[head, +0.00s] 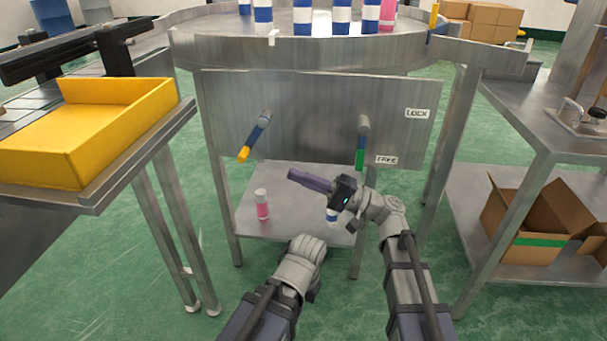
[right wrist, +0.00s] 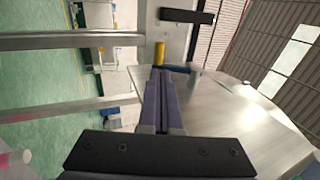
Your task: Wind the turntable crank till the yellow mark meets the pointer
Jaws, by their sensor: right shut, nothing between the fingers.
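The turntable (head: 330,52) is a round metal table at the top of the head view. A small white tab (head: 273,38) is on its front rim, and a narrow yellow piece (head: 434,14) is at its right edge; I cannot tell which is the mark or pointer. The crank (head: 253,137), blue with a yellow grip, hangs from the panel, tilted down-left. Its yellow grip (right wrist: 159,52) shows beyond my fingertips in the right wrist view. My right gripper (head: 292,175) is shut and empty, below and right of the crank, apart from it. My left gripper is out of sight beyond its wrist.
A green-handled lever (head: 361,145) hangs down near the FREE label (head: 387,160), below LOCK (head: 417,113). Blue-and-white cans (head: 302,18) stand on the turntable. A pink can (head: 262,205) stands on the lower shelf. A yellow tray (head: 60,150) is at left, a carton (head: 530,225) at right.

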